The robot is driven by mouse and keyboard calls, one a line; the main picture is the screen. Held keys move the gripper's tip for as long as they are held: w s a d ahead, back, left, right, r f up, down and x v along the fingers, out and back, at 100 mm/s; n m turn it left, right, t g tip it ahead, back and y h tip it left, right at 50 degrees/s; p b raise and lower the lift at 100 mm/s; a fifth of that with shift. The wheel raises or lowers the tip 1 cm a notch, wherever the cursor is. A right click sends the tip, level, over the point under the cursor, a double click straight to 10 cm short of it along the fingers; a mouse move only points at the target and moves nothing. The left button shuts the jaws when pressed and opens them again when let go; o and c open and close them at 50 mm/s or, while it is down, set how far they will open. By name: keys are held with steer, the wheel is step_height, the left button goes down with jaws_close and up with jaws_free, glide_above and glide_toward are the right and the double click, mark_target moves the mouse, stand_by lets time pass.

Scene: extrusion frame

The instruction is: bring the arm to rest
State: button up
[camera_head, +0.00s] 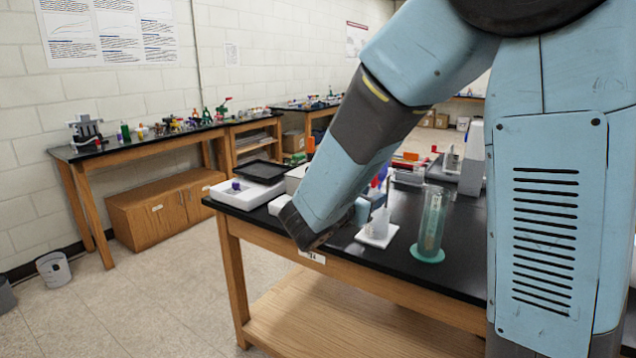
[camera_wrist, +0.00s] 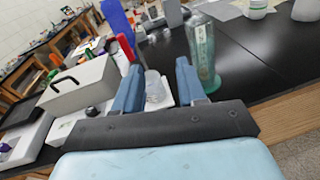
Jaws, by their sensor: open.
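My gripper (camera_wrist: 159,72) shows in the wrist view with its two blue fingers spread apart and nothing held between them. Beyond the fingers, a small clear beaker (camera_wrist: 155,88) stands on a white base; I cannot judge the gap to it. In the head view my blue and dark grey arm crosses the picture, bent down over the front edge of the black bench (camera_head: 461,268). The arm hides most of the gripper there.
A green-tinted cylinder on a round foot (camera_head: 432,225) stands right of the white base (camera_head: 377,235). White equipment with a black tray (camera_head: 264,172) is at the bench's left end. The floor at left (camera_head: 150,300) is clear. A grey bin (camera_head: 53,269) stands by the wall.

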steer(key=s+d+m+g+y, duration=0.3)
steer(key=s+d+m+g, duration=0.6)
steer(key=s+d+m, duration=0.4)
steer(key=s+a+r+m+t+y, duration=0.1)
steer(key=s+a+r+m+y, duration=0.1)
steer(key=s+m+y, duration=0.2)
steer(key=s+a+r+m+t+y, duration=0.1)
steer(key=s+a+r+m+y, duration=0.1)
steer(key=s+m, duration=0.4)
steer(key=a+m+y, duration=0.1)
steer(key=m+y, duration=0.1)
steer(key=shift+s+r+m+t+y, duration=0.25)
steer(key=shift+s+m+t+y, duration=0.05)
steer(key=shift+m, duration=0.1)
